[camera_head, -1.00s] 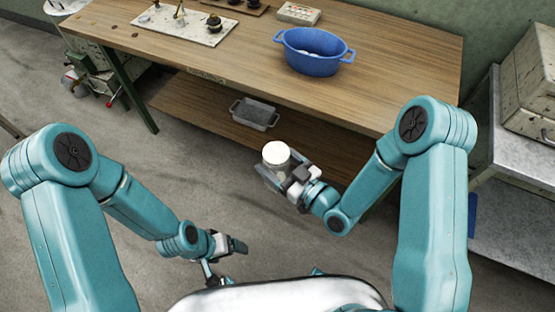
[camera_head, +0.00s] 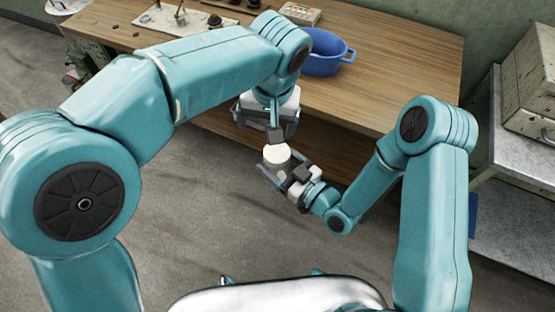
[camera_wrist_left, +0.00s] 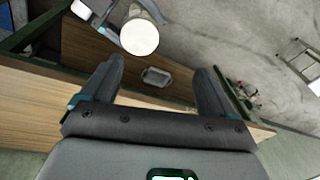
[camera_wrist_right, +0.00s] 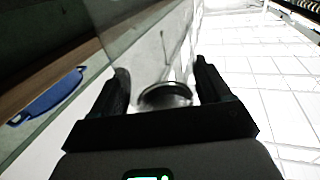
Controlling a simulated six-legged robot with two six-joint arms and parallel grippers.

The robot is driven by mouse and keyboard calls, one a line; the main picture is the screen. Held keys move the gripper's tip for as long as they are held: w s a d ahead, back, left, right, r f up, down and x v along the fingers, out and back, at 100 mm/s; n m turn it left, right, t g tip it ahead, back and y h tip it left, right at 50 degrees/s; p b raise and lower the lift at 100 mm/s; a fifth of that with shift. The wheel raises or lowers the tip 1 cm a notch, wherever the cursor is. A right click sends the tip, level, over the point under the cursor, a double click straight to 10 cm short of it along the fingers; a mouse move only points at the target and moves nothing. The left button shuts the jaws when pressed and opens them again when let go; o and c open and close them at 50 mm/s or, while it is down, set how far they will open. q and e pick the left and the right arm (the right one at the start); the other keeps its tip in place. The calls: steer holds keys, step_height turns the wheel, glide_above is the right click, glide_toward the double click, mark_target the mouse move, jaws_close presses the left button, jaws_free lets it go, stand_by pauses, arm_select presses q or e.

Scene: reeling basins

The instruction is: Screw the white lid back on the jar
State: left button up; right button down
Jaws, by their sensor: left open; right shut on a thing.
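The white lid (camera_head: 277,153) sits on top of the glass jar (camera_head: 272,168), seen from above in the head view. I cannot tell how tightly it is seated. My right gripper (camera_head: 284,172) is shut on the jar and holds it in the air in front of the table. The jar also shows between the right fingers in the right wrist view (camera_wrist_right: 165,94). My left gripper (camera_head: 259,130) is open and empty, just above and behind the lid. In the left wrist view the lid (camera_wrist_left: 139,37) lies beyond the fingertips, not between them.
A wooden table (camera_head: 395,75) stands behind, with a blue tub (camera_head: 322,66) on it. A grey tray (camera_wrist_left: 157,76) on the lower shelf is mostly hidden by my left arm in the head view. A metal bench (camera_head: 510,200) stands at the right. The left floor is open.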

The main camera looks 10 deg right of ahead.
mark_target(276, 152)
arm_select(q)
steer(key=n, duration=0.1)
steer(key=d+f+n+g, duration=0.1)
steer(key=w+f+n+h, duration=0.1)
steer(key=n, duration=0.1)
steer(key=shift+w+d+f, duration=0.1)
steer(key=shift+d, duration=0.15)
steer(key=shift+d+f+n, duration=0.15)
steer(key=shift+d+n, duration=0.05)
steer(key=shift+n, duration=0.2)
steer(key=shift+s+d+n+g, duration=0.1)
steer(key=shift+s+n+g, duration=0.1)
steer(key=shift+n+g, duration=0.1)
steer(key=shift+w, duration=0.1)
steer(key=shift+w+f, duration=0.1)
steer(key=shift+f, duration=0.35)
step_height(276, 152, down, 7)
steer(key=shift+f, duration=0.15)
